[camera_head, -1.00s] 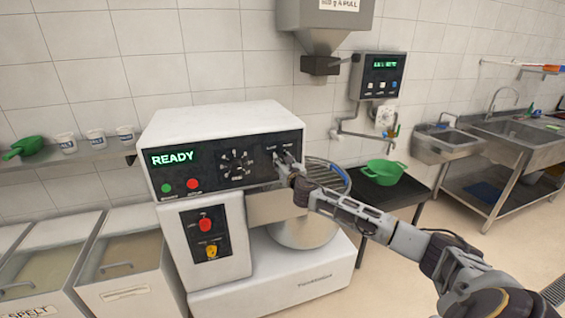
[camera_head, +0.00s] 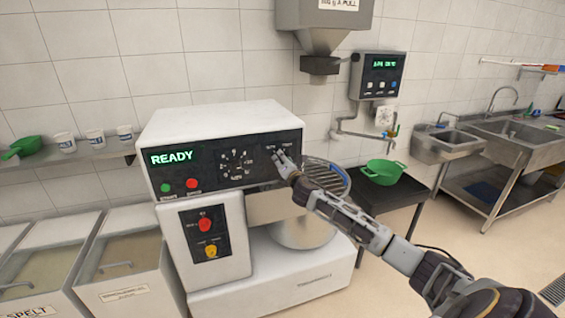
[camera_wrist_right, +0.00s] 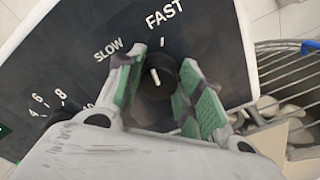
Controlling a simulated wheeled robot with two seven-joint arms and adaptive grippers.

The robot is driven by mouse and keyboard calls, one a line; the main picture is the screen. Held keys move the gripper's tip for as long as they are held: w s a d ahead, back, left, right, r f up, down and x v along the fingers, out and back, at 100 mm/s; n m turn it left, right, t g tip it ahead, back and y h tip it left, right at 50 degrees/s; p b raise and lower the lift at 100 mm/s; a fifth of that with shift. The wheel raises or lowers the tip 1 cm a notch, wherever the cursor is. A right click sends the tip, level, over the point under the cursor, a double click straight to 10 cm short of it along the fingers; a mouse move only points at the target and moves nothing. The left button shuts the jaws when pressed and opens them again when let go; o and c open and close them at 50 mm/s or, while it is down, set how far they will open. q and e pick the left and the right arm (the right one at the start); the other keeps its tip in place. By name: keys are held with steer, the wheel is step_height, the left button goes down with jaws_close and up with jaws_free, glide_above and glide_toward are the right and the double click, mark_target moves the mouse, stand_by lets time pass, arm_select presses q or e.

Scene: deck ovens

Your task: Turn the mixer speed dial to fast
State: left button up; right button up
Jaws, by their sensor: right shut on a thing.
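The mixer (camera_head: 215,118) is a white machine with a black control panel and a green READY display. Its speed dial (camera_wrist_right: 160,76) is a small black knob with a white pointer line, under the printed words SLOW and FAST in the right wrist view. The pointer tilts slightly left of the tick near FAST. My right gripper (camera_wrist_right: 163,85) has its green-padded fingers on either side of the dial and is shut on it. In the head view the right gripper (camera_head: 284,162) is at the panel's right end and hides the dial. My left gripper is not in view.
A round numbered dial (camera_head: 237,164) sits left on the panel, with green and red buttons farther left. The wire bowl guard (camera_head: 327,176) is close to the right of my gripper. A green bowl (camera_head: 383,172) stands on a dark table behind.

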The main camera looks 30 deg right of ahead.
steer(key=m, duration=0.4)
steer(key=shift+d+f+m, duration=0.1)
steer(key=shift+m, duration=0.3)
steer(key=o, duration=1)
steer(key=shift+s, duration=0.2)
steer(key=v, duration=1.1)
steer(key=shift+s, duration=0.25)
stand_by(0.3)
stand_by(0.5)
steer(key=shift+m, duration=0.3)
